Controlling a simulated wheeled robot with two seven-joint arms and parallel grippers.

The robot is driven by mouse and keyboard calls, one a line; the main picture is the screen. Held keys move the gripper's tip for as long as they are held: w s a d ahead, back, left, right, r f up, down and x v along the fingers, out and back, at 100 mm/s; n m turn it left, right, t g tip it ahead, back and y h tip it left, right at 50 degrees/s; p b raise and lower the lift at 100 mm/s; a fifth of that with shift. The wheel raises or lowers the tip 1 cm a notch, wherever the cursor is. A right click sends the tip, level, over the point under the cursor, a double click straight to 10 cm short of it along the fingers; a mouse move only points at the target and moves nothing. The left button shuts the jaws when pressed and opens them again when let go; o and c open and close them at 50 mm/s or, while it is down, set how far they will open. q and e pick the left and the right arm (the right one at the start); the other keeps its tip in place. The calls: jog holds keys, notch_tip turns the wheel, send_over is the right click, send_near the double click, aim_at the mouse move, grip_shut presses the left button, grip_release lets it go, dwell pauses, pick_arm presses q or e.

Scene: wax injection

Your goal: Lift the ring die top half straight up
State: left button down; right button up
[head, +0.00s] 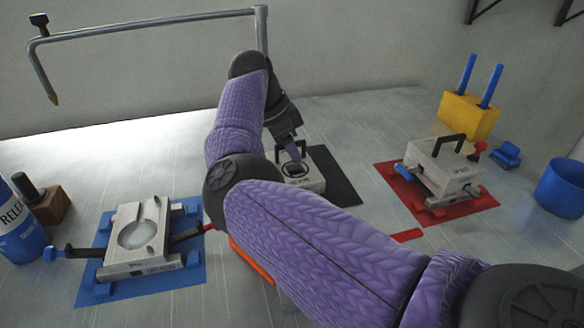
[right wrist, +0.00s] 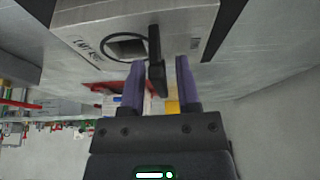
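The ring die top half (head: 310,181) is a pale grey block with a black handle and a dark opening. It sits at the edge of a black mat in the middle of the table, partly hidden by my right arm. In the right wrist view, the block (right wrist: 189,22) fills the top, with lettering on its side. My right gripper (head: 292,150) is over it, pointing down. In the wrist view, the purple fingers of my right gripper (right wrist: 160,66) stand apart on either side of the black handle (right wrist: 155,48), with gaps visible. My left gripper is not in view.
A blue fixture (head: 190,280) at left holds a block with a round recess. A red fixture (head: 482,202) at right holds another handled block. A yellow holder (head: 468,115), blue cup (head: 562,188) and blue bottle (head: 20,235) stand around. A bent metal pipe (head: 150,22) is behind.

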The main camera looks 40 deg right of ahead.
grip_shut()
dwell(0.5)
dwell(0.3)
dwell(0.4)
